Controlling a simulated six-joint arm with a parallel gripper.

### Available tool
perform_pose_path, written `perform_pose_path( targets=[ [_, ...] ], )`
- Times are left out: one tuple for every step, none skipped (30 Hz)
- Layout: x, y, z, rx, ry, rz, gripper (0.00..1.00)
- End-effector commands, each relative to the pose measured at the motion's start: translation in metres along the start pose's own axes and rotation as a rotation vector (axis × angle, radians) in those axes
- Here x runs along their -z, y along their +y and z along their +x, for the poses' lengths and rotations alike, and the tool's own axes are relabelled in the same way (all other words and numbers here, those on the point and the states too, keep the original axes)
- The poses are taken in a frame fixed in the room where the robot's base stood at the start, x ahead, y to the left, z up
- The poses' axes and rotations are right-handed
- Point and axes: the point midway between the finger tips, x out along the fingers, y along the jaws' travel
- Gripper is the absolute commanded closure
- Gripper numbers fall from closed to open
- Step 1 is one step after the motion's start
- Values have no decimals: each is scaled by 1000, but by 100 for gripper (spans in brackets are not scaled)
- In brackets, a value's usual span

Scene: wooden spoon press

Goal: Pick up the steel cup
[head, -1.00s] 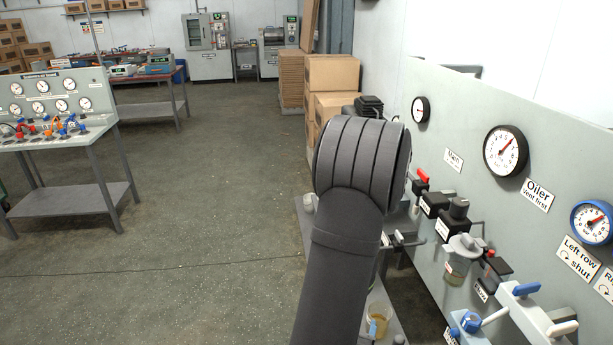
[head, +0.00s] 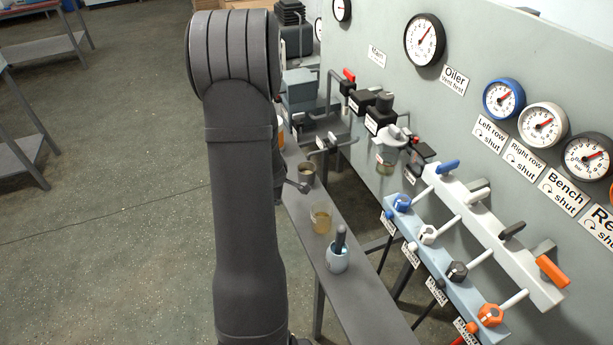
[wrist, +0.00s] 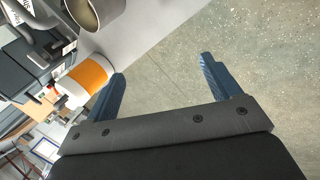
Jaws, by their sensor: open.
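The steel cup (head: 306,172) stands on the narrow grey bench, just right of my arm in the head view. In the wrist view a round metal cup (wrist: 98,14), which looks like the same one, is cut off by the top edge at upper left, with its pale inside showing. My gripper (wrist: 162,68) is open with nothing between its two blue fingers. The cup lies beyond and to the left of the left finger, apart from it. In the head view my arm hides most of the gripper.
A white and orange bottle (wrist: 85,77) lies close to the left finger in the wrist view. On the bench (head: 362,305) a glass of yellowish liquid (head: 321,219) and a blue-grey pot with a dark handle (head: 338,256) stand nearer. A gauge panel with valve levers (head: 515,238) bounds the right.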

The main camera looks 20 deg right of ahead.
Motion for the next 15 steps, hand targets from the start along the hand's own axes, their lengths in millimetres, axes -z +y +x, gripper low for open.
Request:
perform_pose_path(
  targets=[
    [3, 15, 1, 25, -35, -102, 18],
    [4, 22, 0, 44, -59, -166, 18],
    [4, 33, -1, 69, -92, -248, 18],
    [4, 41, -2, 90, -116, -308, 18],
    [4, 49, -4, 110, -141, -367, 18],
    [4, 59, -8, 138, -174, -441, 18],
    [3, 67, -11, 159, -198, -492, 18],
    [3, 74, -14, 180, -221, -540, 18],
    [3, 82, -19, 206, -250, -600, 18],
    [2, 88, -23, 225, -269, -638, 18],
    [2, 94, -27, 243, -288, -672, 18],
    [1, 100, -31, 264, -308, -711, 18],
    [1, 104, -34, 278, -321, -736, 18],
    [1, 108, -37, 291, -333, -756, 18],
    [1, 111, -40, 305, -346, -778, 18]
  ],
)
